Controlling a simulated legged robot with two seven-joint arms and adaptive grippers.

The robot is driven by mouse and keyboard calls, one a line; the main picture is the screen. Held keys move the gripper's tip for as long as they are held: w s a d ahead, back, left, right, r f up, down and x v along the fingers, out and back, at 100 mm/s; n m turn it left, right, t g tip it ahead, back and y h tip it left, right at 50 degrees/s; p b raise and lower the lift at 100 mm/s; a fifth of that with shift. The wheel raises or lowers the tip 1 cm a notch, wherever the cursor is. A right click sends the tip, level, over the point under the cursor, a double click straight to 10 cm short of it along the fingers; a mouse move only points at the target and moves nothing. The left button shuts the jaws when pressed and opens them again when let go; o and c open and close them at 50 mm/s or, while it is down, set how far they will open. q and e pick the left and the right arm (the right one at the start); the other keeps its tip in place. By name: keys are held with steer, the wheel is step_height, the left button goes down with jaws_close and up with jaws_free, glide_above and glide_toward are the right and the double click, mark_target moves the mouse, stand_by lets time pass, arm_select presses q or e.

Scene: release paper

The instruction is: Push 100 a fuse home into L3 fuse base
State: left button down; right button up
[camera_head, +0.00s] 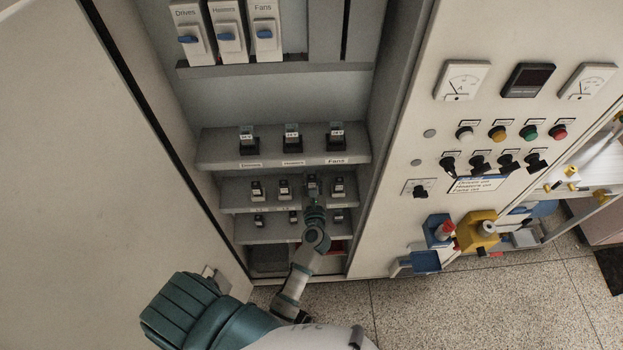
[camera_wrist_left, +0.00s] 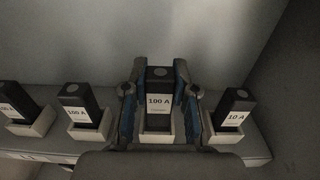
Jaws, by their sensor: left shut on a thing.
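The 100 A fuse (camera_wrist_left: 158,83) is a black block with a white "100 A" label. It stands upright in a pale fuse base (camera_wrist_left: 157,125), third from the left in its row. My left gripper (camera_wrist_left: 159,92) has one blue-padded finger on each side of this fuse and is shut on it. How deep the fuse sits cannot be told. In the head view my left gripper (camera_head: 313,200) reaches the middle shelf (camera_head: 235,197) from below and partly covers the fuse. The L3 marking is not readable. My right gripper is not in view.
Neighbouring fuses stand close by: one to the left (camera_wrist_left: 80,101) and a 10 A fuse (camera_wrist_left: 235,108) to the right. An upper shelf (camera_head: 215,148) with black holders overhangs. A lower shelf (camera_head: 268,234) holds smaller parts. The cabinet's side wall (camera_head: 385,130) is right of the row.

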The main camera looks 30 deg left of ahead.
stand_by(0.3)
arm_select(q)
steer(key=shift+f, duration=0.1)
steer(key=shift+f+b, duration=1)
steer(key=shift+f, duration=0.05)
steer(key=c, duration=0.8)
jaws_free()
steer(key=shift+c, duration=0.2)
steer(key=shift+s, duration=0.1)
